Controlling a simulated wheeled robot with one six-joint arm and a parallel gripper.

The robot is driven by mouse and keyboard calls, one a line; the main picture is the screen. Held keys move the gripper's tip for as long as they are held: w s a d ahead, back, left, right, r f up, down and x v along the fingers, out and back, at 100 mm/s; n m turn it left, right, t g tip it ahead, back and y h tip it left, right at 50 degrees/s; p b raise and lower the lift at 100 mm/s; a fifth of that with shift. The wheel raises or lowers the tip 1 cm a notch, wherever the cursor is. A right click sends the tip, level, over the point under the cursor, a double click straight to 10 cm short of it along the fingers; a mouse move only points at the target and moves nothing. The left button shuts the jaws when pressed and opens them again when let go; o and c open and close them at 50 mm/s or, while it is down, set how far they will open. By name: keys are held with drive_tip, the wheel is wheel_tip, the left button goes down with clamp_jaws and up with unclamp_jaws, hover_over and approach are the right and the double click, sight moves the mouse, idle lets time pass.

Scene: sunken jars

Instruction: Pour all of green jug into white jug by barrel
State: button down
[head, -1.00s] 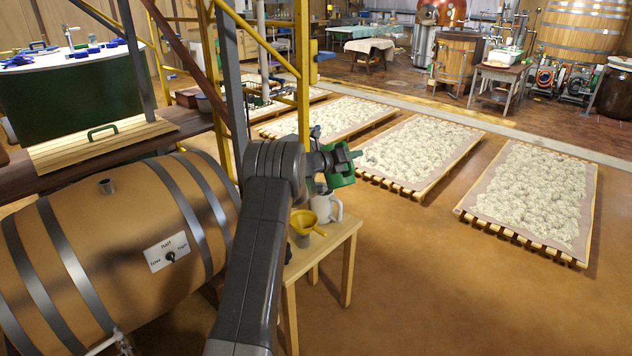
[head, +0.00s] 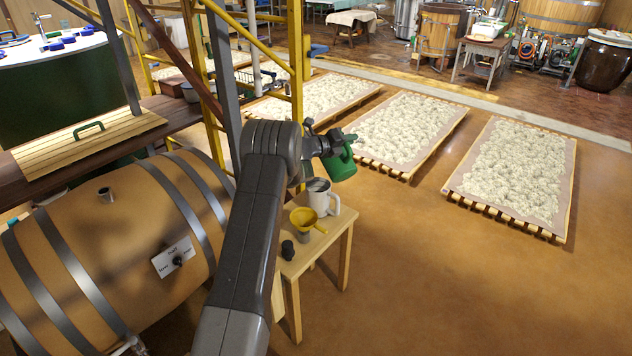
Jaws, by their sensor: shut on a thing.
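The green jug (head: 340,166) is held up in the air by my gripper (head: 334,143), which is shut on it. The jug looks a little tilted. My wrist partly hides the grip. The white jug (head: 321,199) stands upright on a small wooden table (head: 339,229) beside the barrel (head: 110,245). In the picture the green jug is above and slightly right of the white jug, apart from it. The contents of the jugs cannot be made out.
A yellow funnel (head: 304,219) and a small dark object (head: 288,250) are on the same table, close to the white jug. A yellow scaffold (head: 297,60) rises behind my arm. Several wooden drying racks (head: 405,133) lie beyond. The brown floor at right is clear.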

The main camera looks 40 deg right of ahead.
drive_tip(key=r+p, duration=0.1)
drive_tip(key=w+p, duration=0.1)
drive_tip(key=shift+w+r+n+p, duration=0.2)
drive_tip(key=shift+r+n+p, duration=0.15)
drive_tip(key=shift+n, duration=0.05)
drive_tip(key=p, duration=0.1)
drive_tip(key=w+r+n+p, duration=0.1)
drive_tip(key=p, duration=0.1)
drive_tip(key=shift+w+r+g, duration=0.2)
drive_tip(key=shift+r+g, duration=0.05)
drive_tip(key=shift+g, duration=0.05)
drive_tip(key=shift+w+n, duration=0.3)
drive_tip(key=shift+w+r+n, duration=0.3)
drive_tip(key=shift+w+r, duration=0.1)
drive_tip(key=shift+r, duration=0.1)
